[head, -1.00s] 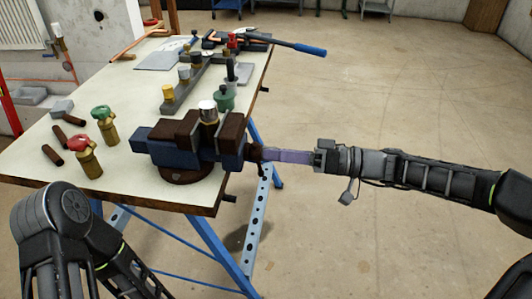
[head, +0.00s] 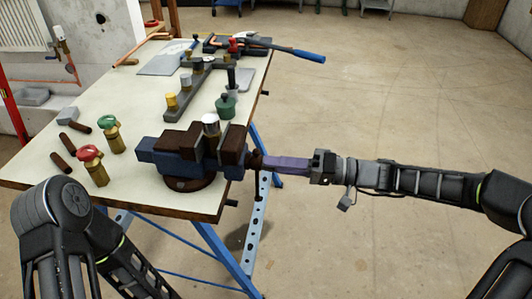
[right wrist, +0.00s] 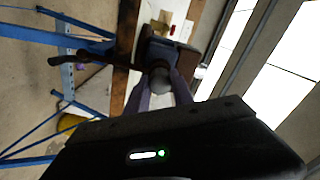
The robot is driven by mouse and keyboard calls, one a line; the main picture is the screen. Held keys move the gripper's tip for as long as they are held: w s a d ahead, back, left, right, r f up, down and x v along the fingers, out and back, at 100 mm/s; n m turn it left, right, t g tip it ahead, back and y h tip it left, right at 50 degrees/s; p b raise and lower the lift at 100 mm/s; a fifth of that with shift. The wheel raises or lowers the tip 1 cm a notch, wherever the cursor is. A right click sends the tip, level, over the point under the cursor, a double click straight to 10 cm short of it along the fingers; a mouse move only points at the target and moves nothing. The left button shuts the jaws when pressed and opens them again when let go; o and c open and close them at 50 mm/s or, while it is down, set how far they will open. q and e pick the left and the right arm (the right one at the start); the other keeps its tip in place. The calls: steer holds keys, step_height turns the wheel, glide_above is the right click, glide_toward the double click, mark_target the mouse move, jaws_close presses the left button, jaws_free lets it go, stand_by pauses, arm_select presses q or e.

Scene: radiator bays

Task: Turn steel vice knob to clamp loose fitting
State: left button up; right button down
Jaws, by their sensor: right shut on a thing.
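The blue vice (head: 160,157) with brown jaws sits on a round brown base at the bench's near right corner. A brass fitting with a silver cap (head: 210,126) stands upright between the jaws; whether they touch it on both sides I cannot tell. The vice knob (head: 256,160) is at the right end, dark in the head view, with a bar pointing down. My right gripper (head: 264,163) is shut on the knob from the right. The right wrist view shows the rounded grey knob (right wrist: 160,80) between the purple fingers. My left gripper is out of view.
The bench (head: 130,186) also holds a red-handled valve (head: 95,167), a green-handled valve (head: 112,135), a green-based fitting (head: 226,105) and a rack (head: 193,88) with small fittings. A blue-handled tool (head: 295,53) overhangs the far right edge. The floor at right is clear.

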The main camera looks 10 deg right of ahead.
steer(key=m+p, duration=1.8)
steer(key=m, duration=0.8)
steer(key=shift+f, duration=0.2)
steer(key=c, duration=1.5)
jaws_free()
steer(key=shift+d, duration=0.1)
steer(key=shift+o, duration=1.1)
steer(key=shift+d+r, duration=0.1)
